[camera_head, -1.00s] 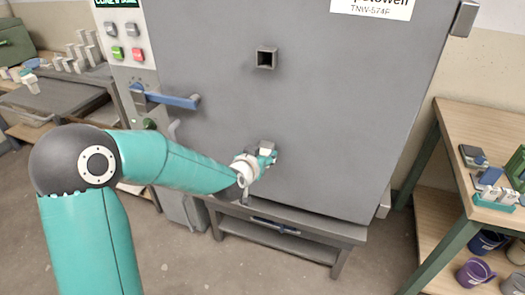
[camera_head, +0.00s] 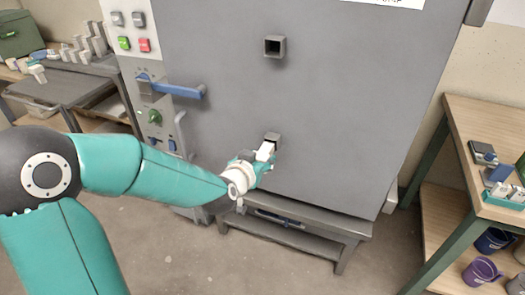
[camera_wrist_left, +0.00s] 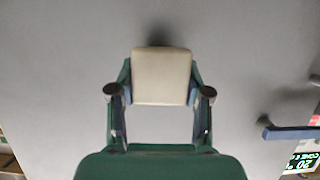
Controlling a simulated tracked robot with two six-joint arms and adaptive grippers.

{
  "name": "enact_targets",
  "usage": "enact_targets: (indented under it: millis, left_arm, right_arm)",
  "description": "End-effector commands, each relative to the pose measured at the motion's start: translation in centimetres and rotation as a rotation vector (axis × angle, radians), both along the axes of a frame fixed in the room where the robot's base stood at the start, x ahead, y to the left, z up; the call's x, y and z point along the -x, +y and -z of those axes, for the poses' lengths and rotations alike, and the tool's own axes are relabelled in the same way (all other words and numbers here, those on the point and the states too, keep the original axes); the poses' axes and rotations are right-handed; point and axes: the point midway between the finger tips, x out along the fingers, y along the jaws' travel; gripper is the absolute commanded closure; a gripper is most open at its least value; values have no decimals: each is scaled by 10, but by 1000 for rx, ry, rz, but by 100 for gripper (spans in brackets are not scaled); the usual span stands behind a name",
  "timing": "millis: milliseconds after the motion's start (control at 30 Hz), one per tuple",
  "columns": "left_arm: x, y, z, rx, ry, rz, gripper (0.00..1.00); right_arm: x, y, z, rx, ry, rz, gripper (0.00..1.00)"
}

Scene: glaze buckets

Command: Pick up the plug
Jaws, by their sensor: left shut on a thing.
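The plug (camera_wrist_left: 162,76) is a pale, beige-white block. In the wrist view it sits between the two fingers of my left gripper (camera_wrist_left: 160,94), which is shut on it from both sides. In the head view the plug (camera_head: 265,151) is a small white shape at the tip of my left gripper (camera_head: 264,158), just in front of the lower square port (camera_head: 273,137) of the grey kiln door. The gripper hides part of it, and I cannot tell whether its far end is clear of the port. My right gripper is not in view.
The kiln door (camera_head: 340,110) fills the middle, with an open upper port (camera_head: 274,46) and a blue handle (camera_head: 180,90). A low stand (camera_head: 290,232) is beneath. A wooden table (camera_head: 485,125) with small items stands right; a grey worktable (camera_head: 60,90) stands left.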

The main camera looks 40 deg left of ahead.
Motion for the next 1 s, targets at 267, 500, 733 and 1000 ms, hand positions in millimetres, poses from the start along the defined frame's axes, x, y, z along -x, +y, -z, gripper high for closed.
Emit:
enact_targets:
  millis: [267,500,733,1000]
  left_arm:
    - [73,-17,6,-3,-8,-2,89]
    - [99,-24,1,-1,-2,-2,89]
    - [112,-27,-1,-2,0,-1,89]
    - [116,-29,-2,0,2,2,89]
  right_arm:
    - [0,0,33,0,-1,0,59]
    - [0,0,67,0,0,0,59]
    - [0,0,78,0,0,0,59]
    - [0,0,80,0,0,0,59]
